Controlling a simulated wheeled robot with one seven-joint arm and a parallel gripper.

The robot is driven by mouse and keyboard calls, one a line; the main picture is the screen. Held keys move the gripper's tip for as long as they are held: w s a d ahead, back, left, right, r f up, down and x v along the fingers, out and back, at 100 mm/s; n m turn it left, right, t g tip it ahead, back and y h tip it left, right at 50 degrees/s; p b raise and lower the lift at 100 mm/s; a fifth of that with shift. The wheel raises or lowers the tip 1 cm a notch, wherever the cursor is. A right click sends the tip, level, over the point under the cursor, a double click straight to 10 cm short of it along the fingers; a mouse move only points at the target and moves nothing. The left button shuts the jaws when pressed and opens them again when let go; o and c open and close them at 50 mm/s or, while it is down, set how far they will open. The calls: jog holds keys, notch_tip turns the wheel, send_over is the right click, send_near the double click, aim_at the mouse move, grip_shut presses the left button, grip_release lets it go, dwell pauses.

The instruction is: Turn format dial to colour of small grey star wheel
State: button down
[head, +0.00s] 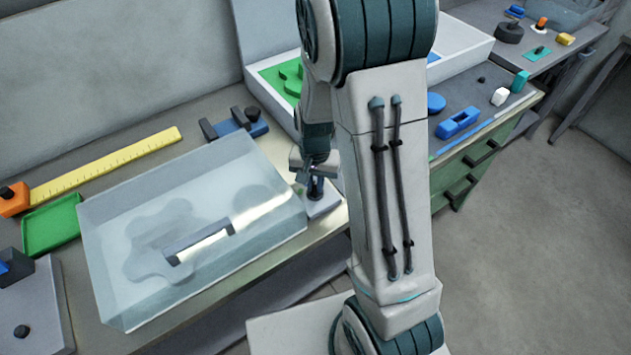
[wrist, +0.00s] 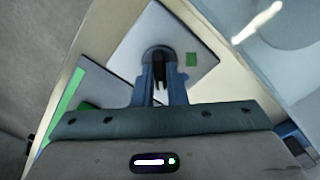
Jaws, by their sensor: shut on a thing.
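My gripper (head: 316,180) reaches down to the format dial (head: 318,190) on a small light plate beside the clear cover. In the wrist view my gripper (wrist: 160,80) is shut on the dark dial knob (wrist: 158,58), one finger on each side. A green star-like shape (head: 288,78) lies in the white-walled tray, partly behind my arm.
The clear cover (head: 115,285) with a handle stands close left of the dial. A yellow ruler (head: 105,165), a green tray (head: 52,225) and a blue clamp-like part (head: 235,125) lie around it. A green drawer cabinet (head: 470,175) stands at the right, with open floor beyond.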

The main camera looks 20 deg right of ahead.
aim_at(315, 186)
dwell(0.4)
jog(key=c, duration=1.5)
grip_release()
jog(key=shift+o, duration=0.2)
jog(key=shift+r, duration=0.1)
notch_tip(315, 186, up, 14)
jog(key=shift+b, duration=0.3)
jog(key=s+r+n+t, duration=0.1)
jog(key=s+r+n, duration=0.1)
jog(key=s, duration=0.5)
jog(key=s+r+n+t, duration=0.2)
jog(key=s+r+n, duration=0.1)
jog(key=s, duration=0.4)
jog(key=shift+s, duration=0.3)
